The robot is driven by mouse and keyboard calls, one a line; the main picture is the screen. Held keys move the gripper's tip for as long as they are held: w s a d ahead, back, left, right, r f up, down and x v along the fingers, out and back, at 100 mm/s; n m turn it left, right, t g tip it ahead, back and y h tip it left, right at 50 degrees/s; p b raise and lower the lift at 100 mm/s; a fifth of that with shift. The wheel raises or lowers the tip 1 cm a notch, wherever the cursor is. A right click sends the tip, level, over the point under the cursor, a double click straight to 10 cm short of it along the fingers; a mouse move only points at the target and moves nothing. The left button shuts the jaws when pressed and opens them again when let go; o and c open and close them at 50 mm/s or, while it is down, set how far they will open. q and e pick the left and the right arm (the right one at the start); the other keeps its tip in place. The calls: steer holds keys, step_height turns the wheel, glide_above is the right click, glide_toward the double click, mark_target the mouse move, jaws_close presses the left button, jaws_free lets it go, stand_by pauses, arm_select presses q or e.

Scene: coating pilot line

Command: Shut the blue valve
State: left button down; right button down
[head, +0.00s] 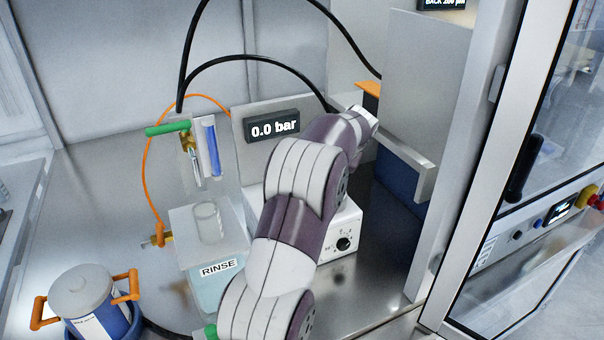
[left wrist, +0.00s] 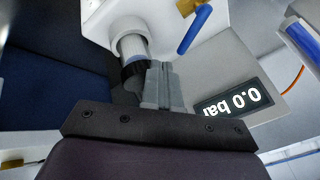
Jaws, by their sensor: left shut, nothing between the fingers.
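The blue valve shows in the left wrist view as a blue lever (left wrist: 195,30) beside a brass body (left wrist: 187,7) at the top, slanting across the picture. In the head view I cannot make it out; my arm covers that area. My left gripper (left wrist: 160,68) is shut and empty, its fingertips apart in the picture from the lever's near end and to the left of it. In the head view its fingers are hidden behind my arm. My right gripper is in neither view.
A pipe with a black ring (left wrist: 133,70) stands close to the fingertips. The 0.0 bar display (head: 274,126) is left of my arm. A green-handled valve (head: 168,128), blue-filled tube (head: 210,148), beaker (head: 207,222), RINSE container (head: 205,290) and orange-handled pot (head: 83,290) stand further left.

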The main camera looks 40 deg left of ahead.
arm_select(q)
steer(key=a+f+p, duration=0.2)
steer(key=a, duration=0.1)
steer(key=w+a+f+p, duration=0.1)
steer(key=a+f, duration=0.2)
steer(key=w+a+f+p, duration=0.1)
steer(key=a+f+p, duration=0.1)
steer(key=a+f, duration=0.1)
steer(key=shift+a+f+p, duration=0.1)
steer(key=shift+f+p, duration=0.1)
steer(key=shift+p, duration=0.15)
steer(key=shift+s+a+f, duration=0.1)
steer(key=shift+a, duration=0.15)
steer(key=shift+a+f, duration=0.1)
